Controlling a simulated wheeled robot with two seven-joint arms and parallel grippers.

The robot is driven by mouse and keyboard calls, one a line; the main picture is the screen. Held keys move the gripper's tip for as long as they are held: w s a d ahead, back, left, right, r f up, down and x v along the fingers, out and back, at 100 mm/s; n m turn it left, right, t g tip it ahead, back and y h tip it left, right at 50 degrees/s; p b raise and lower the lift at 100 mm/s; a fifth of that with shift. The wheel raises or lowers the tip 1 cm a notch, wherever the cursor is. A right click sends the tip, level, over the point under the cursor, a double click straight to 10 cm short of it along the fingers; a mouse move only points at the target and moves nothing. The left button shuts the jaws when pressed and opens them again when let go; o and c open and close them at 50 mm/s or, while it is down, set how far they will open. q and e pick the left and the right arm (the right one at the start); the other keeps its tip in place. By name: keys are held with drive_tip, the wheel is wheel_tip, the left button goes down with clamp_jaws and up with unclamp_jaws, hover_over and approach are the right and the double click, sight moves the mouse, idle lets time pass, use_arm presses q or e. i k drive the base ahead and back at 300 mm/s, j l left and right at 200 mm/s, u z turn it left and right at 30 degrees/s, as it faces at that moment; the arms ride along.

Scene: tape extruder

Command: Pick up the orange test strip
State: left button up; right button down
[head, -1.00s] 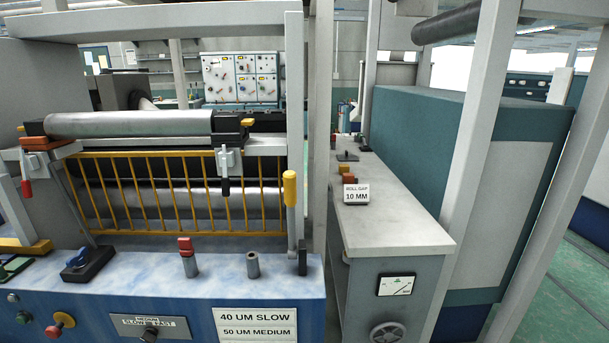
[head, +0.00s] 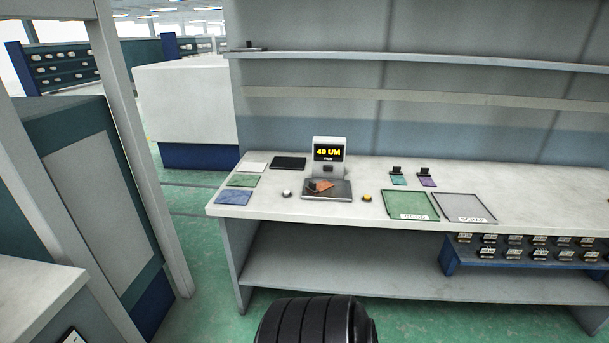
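The orange test strip (head: 320,185) is a small orange piece on the flat plate of a grey measuring device (head: 328,192). The device stands on a light grey workbench (head: 540,205), and its display reads "40 UM". A dark part of the device shows beside the strip, and I cannot tell whether it touches it. Neither gripper is in view. A black ribbed part of my own body shows at the bottom.
On the bench are blue (head: 234,197), green and white sheets, a black pad (head: 289,163), a white button and a yellow button (head: 367,198). Green (head: 410,204) and grey trays lie right. A post (head: 135,140) and teal cabinet stand left. Green floor is open before the bench.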

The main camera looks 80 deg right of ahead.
sight(313, 188)
drive_tip(key=z, duration=2.7)
drive_tip(key=i+j, duration=0.15)
drive_tip(key=i, duration=0.15)
drive_tip(key=i+j, duration=0.15)
drive_tip(key=i, duration=0.2)
